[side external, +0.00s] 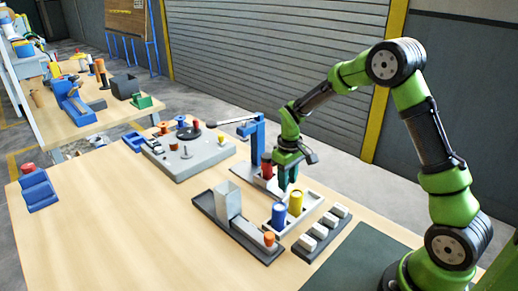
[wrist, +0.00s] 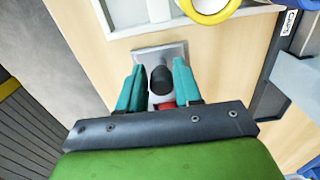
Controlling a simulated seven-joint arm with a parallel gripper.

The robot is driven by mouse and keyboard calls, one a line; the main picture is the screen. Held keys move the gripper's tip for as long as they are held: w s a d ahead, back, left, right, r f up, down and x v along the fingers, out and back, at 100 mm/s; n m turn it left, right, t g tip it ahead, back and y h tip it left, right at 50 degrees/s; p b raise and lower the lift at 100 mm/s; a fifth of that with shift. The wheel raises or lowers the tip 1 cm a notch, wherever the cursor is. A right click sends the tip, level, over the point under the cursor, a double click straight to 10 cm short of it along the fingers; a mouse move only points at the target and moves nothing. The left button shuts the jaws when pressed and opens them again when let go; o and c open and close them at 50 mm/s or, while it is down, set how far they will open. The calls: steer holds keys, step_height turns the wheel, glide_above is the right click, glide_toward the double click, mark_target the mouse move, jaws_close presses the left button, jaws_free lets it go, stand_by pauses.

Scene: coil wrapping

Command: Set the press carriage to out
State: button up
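The press has a blue post (side external: 258,140) and a light grey base (side external: 246,180) near the far edge of the table. A red part (side external: 267,165) stands on it, beside the post. In the wrist view a grey plate (wrist: 172,51) carries an upright black knob (wrist: 161,78), with something red (wrist: 166,105) just behind it. I take the plate and knob to be the carriage. My gripper (side external: 288,178) points down at the base's right end. In the wrist view its teal fingers (wrist: 159,75) stand apart on both sides of the knob, close to it; contact is not clear.
A white tray (side external: 262,220) with blue (side external: 278,214) and yellow (side external: 296,203) spools stands close in front. Beside it are a dark rack (side external: 320,240) of white blocks and a dark slide with a grey chute (side external: 228,199). A grey machine (side external: 190,158) stands behind left.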

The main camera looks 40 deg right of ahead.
steer(key=shift+o, duration=1.4)
steer(key=shift+w, duration=0.1)
step_height(320, 180, up, 17)
steer(key=shift+f, duration=0.1)
steer(key=s+a+r+m+t+y, duration=0.1)
steer(key=s+a+r+m+t, duration=0.1)
steer(key=s+a, duration=0.3)
steer(key=s+a+r+m+t+y, duration=0.1)
steer(key=s+a+t, duration=0.4)
steer(key=s, duration=0.9)
steer(key=shift+s+a+r+m, duration=0.2)
steer(key=shift+a+r+m, duration=0.2)
steer(key=shift+m, duration=0.1)
